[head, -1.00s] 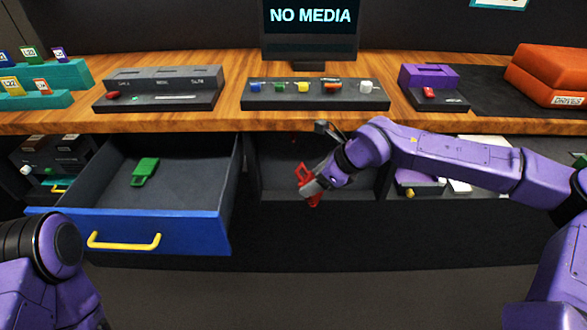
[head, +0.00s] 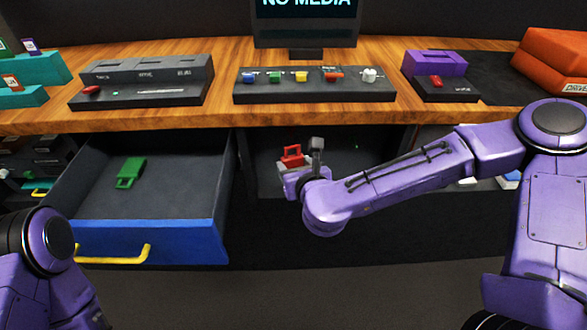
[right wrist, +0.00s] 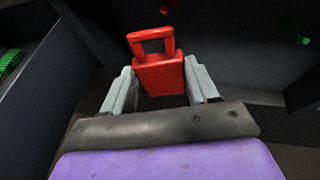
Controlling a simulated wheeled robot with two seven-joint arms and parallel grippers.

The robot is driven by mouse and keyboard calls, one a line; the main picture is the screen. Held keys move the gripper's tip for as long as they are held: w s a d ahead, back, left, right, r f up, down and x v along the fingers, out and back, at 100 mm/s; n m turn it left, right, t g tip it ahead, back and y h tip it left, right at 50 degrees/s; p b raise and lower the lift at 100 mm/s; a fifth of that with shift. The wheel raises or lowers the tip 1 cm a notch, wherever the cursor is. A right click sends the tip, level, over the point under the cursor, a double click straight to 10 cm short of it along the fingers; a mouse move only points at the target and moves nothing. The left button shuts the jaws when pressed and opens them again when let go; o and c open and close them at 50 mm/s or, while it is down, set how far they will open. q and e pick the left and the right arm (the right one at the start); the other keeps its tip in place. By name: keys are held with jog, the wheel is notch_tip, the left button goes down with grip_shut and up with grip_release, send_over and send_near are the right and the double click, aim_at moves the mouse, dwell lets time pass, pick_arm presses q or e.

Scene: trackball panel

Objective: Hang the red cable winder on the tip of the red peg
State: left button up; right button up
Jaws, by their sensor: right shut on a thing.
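My right gripper (head: 302,163) is shut on the red cable winder (head: 291,155) in the open compartment under the counter. In the right wrist view the red cable winder (right wrist: 159,72) sits between the two grey fingers of my right gripper (right wrist: 160,84), its open loop pointing away from the hand. I cannot make out the red peg in the head view. My left gripper is out of view; only part of that arm shows.
A green peg (right wrist: 300,33) sticks out to the right of the red one. The blue-fronted drawer (head: 160,242) stands open on the left with a green winder (head: 130,172) inside. The wooden counter (head: 225,118) lies above the compartment.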

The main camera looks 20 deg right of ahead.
jog(key=shift+w+d+f+b, duration=0.1)
jog(key=shift+w+d+f, duration=0.2)
jog(key=shift+w, duration=0.95)
jog(key=shift+w+d+f+b, duration=0.2)
jog(key=shift+w+d, duration=0.2)
jog(key=shift+w, duration=0.9)
jog(key=shift+w+d+f+b, duration=0.1)
jog(key=shift+w+d+f, duration=0.2)
jog(key=shift+w, duration=0.95)
jog(key=shift+d, duration=0.1)
jog(key=o, duration=1.1)
jog(key=shift+o, duration=0.2)
jog(key=shift+s+r, duration=0.1)
